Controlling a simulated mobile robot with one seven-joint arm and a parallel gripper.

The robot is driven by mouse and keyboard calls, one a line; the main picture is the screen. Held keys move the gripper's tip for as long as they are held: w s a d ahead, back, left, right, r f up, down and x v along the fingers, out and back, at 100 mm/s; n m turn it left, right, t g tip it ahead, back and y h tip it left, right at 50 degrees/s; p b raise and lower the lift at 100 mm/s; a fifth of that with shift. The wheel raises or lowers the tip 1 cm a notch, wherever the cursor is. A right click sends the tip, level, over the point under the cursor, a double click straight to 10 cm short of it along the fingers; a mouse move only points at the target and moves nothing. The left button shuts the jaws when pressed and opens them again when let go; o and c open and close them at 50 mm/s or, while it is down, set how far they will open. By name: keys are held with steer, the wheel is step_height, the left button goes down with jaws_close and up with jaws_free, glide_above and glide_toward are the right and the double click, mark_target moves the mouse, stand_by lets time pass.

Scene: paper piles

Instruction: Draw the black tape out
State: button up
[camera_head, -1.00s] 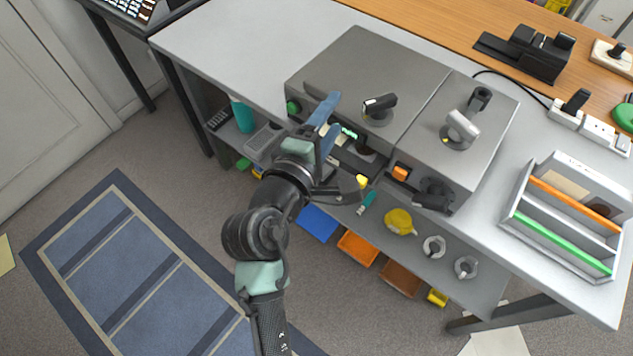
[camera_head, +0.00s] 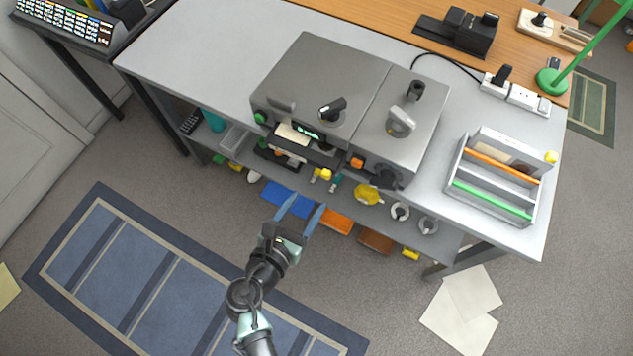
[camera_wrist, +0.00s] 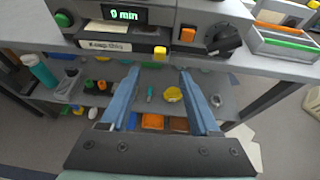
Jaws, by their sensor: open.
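The black tape (camera_head: 312,156) lies flat at the front of the grey machine (camera_head: 318,75), below its green display. In the wrist view, the black tape (camera_wrist: 135,52) shows a front label reading "Keep this", and its rear is hidden in the machine. My gripper (camera_head: 303,210) is open and empty, in front of the bench and apart from the tape. In the wrist view, the fingers of my gripper (camera_wrist: 158,72) point toward the machine, with the tape ahead and to the upper left.
A yellow piece (camera_wrist: 160,52) is at the tape's right end. An orange button (camera_wrist: 188,35) and a black knob (camera_wrist: 222,40) are to the right. The shelf below holds a teal bottle (camera_wrist: 40,72) and a yellow item (camera_wrist: 173,94).

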mark_target(324, 176)
steer(key=b+x, duration=0.1)
steer(key=x, duration=0.8)
steer(key=shift+r, duration=0.1)
steer(key=shift+c, duration=0.3)
jaws_close()
steer(key=shift+r, duration=0.1)
